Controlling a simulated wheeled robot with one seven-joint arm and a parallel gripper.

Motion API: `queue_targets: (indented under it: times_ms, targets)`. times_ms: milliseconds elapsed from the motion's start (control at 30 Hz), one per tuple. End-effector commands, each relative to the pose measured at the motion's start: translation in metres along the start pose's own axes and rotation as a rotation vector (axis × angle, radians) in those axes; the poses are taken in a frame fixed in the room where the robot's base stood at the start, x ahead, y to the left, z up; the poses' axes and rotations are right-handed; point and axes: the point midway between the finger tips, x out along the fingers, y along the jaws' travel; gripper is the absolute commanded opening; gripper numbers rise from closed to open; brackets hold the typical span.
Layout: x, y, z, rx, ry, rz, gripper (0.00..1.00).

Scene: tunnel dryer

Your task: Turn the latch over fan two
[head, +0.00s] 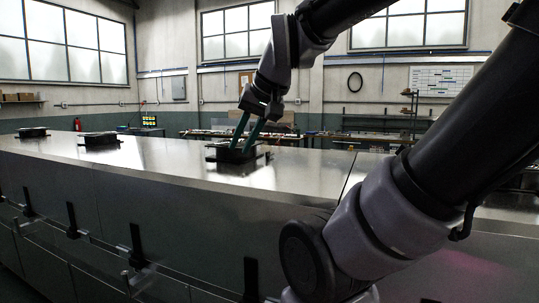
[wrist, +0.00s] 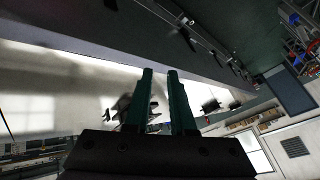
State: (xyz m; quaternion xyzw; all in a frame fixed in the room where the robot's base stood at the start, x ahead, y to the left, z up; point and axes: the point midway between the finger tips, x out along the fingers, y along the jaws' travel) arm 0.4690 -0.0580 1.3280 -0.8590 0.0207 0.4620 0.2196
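My gripper (head: 243,145) is above the top of the long metal dryer (head: 180,165), with its two green fingers pointing down at the nearest black fan unit (head: 225,155). The fingers hide part of that unit, and I cannot tell whether they touch it. In the wrist view the fingers (wrist: 160,73) stand apart with nothing between them. Several dark upright latch handles line the dryer's front side, among them one at the left (head: 72,220), one nearer (head: 137,246) and one nearest (head: 250,280). No fan numbers are readable.
A middle fan unit (head: 100,141) and a far one (head: 33,132) also stand on the dryer top. A rail (head: 95,243) runs along the front side near the handles. The metal top between the units is clear. Benches (head: 240,136) stand behind.

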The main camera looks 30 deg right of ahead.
Motion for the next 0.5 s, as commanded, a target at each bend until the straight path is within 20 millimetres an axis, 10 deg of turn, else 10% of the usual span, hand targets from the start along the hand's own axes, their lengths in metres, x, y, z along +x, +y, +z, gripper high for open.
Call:
queue_targets:
  times_ms: [167, 500]
  targets:
    - [0.001, -0.003, -0.033, 0.029, -0.011, 0.027, 0.41]
    - [0.03, 0.007, -0.18, 0.171, -0.043, 0.177, 0.41]
